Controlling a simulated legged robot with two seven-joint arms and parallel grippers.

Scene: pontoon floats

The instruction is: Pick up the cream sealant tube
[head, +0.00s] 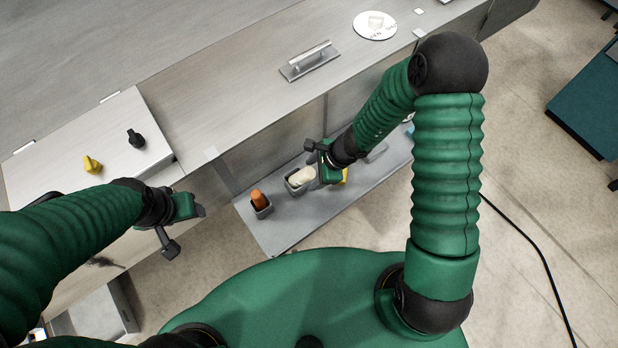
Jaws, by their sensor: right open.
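The cream sealant tube (302,176) lies in a small grey holder (291,187) on a low grey shelf, right of centre. My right gripper (319,163) is open, just to the right of the tube and close above the shelf. Whether it touches the tube cannot be told from this angle. My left gripper (184,226) hangs in front of the bench, left of the shelf and apart from the tube. Whether its jaws are open is unclear.
An orange tube (258,197) stands in a second grey holder beside the cream one. A yellow item (344,177) is partly hidden behind my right gripper. The bench (240,105) rises behind the shelf. A black cable (535,250) lies on the floor at right.

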